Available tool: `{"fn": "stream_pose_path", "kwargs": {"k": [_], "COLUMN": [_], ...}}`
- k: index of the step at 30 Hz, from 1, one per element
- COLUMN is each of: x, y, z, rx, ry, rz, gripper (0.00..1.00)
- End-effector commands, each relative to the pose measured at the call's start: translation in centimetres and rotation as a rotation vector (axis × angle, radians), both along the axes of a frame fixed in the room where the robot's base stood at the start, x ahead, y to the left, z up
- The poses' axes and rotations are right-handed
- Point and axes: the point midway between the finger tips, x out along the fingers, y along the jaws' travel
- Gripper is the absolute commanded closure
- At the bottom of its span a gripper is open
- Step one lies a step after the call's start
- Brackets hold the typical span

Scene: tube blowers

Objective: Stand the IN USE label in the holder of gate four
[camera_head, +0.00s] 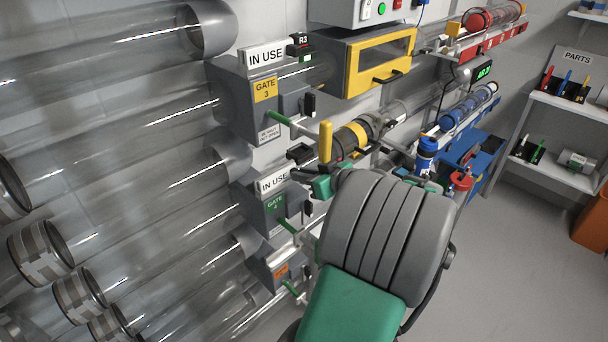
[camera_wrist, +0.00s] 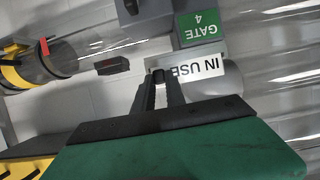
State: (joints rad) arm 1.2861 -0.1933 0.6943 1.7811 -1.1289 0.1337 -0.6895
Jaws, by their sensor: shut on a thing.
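A white IN USE label (camera_head: 271,183) is at the top of the grey gate four box, just above its green GATE 4 plate (camera_head: 275,203). In the wrist view the label (camera_wrist: 206,68) shows upside down beside the GATE 4 plate (camera_wrist: 202,30). My gripper (camera_wrist: 167,76) is shut on one end of the label, and its fingertips cover part of that edge. In the head view my arm hides much of the gripper.
Gate three (camera_head: 240,100) above has its own IN USE label (camera_head: 265,55) and a yellow handle (camera_head: 325,141). A small black block (camera_head: 300,153) sits near gate four's top. Clear tubes (camera_head: 110,170) fill the left. Open floor (camera_head: 530,270) lies at right.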

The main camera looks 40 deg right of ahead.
Motion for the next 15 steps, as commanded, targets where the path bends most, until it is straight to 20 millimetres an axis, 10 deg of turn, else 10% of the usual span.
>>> {"fn": "stream_pose_path", "kwargs": {"k": [5, 6, 15], "x": [0.0, 0.0, 0.0], "y": [0.0, 0.01, 0.0], "z": [-0.24, -0.18, -0.17], "rx": [0.0, 0.0, 0.0], "ry": [0.0, 0.0, 0.0], "rz": [0.0, 0.0, 0.0], "gripper": [1.0, 0.82, 0.59]}}
